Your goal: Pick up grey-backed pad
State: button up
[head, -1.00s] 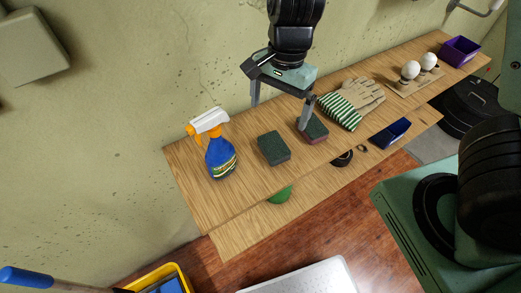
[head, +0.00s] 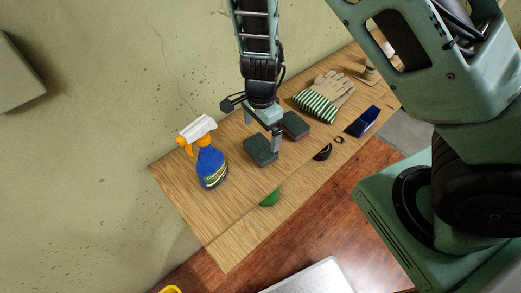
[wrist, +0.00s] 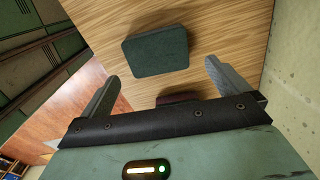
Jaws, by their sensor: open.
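Two block-shaped pads lie flat on the wooden bench. The nearer pad (head: 261,151) has a dark grey-green top and dark sides; it also shows in the wrist view (wrist: 156,50). The second pad (head: 295,125) has a dark top and a maroon body; part of it shows in the wrist view (wrist: 178,97), half hidden by my gripper. I cannot tell for sure which one is the grey-backed pad. My gripper (head: 262,135) is open and empty above the pads. In the wrist view, the dark pad lies just beyond and between my fingertips (wrist: 161,70).
A blue spray bottle (head: 211,168) with a white and orange head stands left of the pads. Striped gloves (head: 317,104), a dark blue tray (head: 363,122) and a black round item (head: 322,152) lie to the right. A green round thing (head: 270,197) sits near the bench's front.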

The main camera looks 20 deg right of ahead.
aim_at(260, 146)
jog(key=f, duration=0.6)
jog(key=shift+s+a+f, duration=0.2)
jog(key=shift+f, duration=0.05)
jog(key=c, duration=0.8)
